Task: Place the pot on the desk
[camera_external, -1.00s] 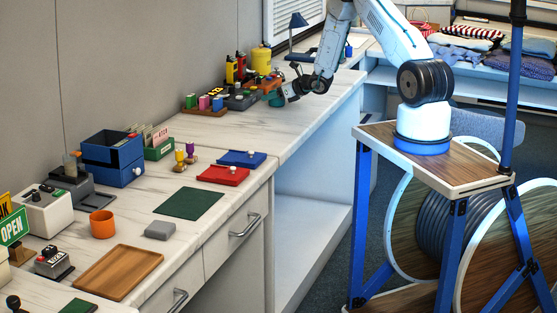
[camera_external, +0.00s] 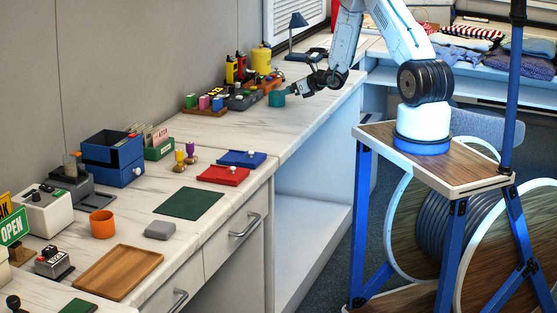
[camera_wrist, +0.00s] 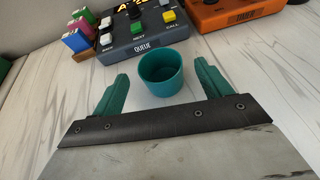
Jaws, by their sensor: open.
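A small teal pot (camera_external: 278,98) stands upright on the marble-topped desk (camera_external: 225,130), near the back row of devices. It looks empty in the wrist view (camera_wrist: 161,75). My gripper (camera_external: 290,92) is open just to the right of the pot in the external view. In the wrist view its two teal fingers lie to the left and right of the pot, with gaps on both sides, and the pot stands ahead of the palm.
A grey button box (camera_wrist: 140,32) and an orange timer box (camera_wrist: 232,12) stand close behind the pot. Coloured blocks in a wooden holder (camera_external: 203,109) are to the left. An orange cup (camera_external: 102,224) and wooden tray (camera_external: 118,272) are at the near end.

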